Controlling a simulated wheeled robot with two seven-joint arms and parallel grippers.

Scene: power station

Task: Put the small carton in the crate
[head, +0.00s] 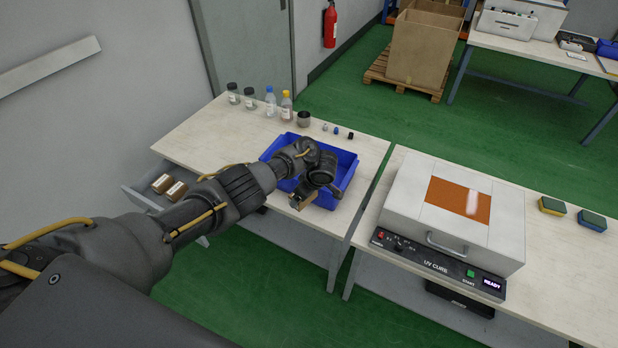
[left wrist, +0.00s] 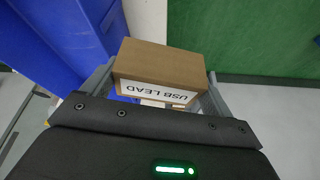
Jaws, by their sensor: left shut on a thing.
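The small brown carton (left wrist: 160,62) has a white label reading USB LEAD in the left wrist view. My left gripper (left wrist: 158,84) is shut on it, with a finger at each side. In the head view the carton (head: 301,200) shows below my left gripper (head: 309,191), at the near side of the blue crate (head: 347,163). The crate stands on the left table; my arm hides part of it and its inside. In the left wrist view the crate's blue wall (left wrist: 62,35) is left of the carton. My right gripper is not in view.
An open drawer (head: 139,198) at the left holds brown cartons (head: 163,183). Bottles (head: 270,101), a dark cup (head: 304,118) and small vials (head: 337,131) stand behind the crate. A UV cure box (head: 458,213) stands on the right table, across a narrow gap.

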